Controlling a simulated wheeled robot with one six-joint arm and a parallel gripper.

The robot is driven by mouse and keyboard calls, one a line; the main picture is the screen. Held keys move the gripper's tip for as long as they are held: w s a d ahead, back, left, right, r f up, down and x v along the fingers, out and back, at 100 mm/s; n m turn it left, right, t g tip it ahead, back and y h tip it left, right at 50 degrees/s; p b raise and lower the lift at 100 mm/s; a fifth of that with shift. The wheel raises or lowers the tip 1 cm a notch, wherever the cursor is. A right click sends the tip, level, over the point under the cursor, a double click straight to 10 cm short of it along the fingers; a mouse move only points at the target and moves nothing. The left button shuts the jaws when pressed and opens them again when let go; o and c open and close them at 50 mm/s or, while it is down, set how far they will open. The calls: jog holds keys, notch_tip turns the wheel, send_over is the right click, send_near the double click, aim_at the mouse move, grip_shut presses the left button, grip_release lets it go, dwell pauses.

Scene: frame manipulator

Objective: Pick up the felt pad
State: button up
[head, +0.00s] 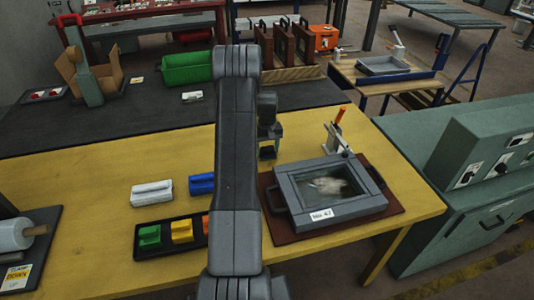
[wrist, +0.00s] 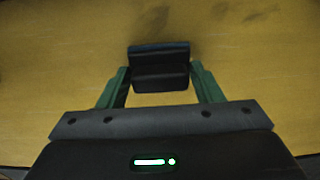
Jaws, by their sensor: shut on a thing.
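The felt pad (wrist: 161,77) is a dark block with a bluish-black edge, between the green fingers of my gripper (wrist: 160,68) in the wrist view. My gripper is shut on it. In the head view my gripper (head: 268,138) is over the yellow table, right of my arm, and the dark pad (head: 267,153) shows at its lower end. I cannot tell whether the pad touches the table. My arm hides part of the table's middle.
A grey framed tray (head: 284,196) sits on a brown board just right of the gripper. White (head: 152,193) and blue (head: 201,183) blocks and a black tray (head: 165,248) of coloured blocks lie to the left. A green bin (head: 186,70) stands behind.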

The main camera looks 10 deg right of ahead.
aim_at(267, 147)
notch_tip(267, 147, up, 10)
jog(key=shift+b, duration=1.05)
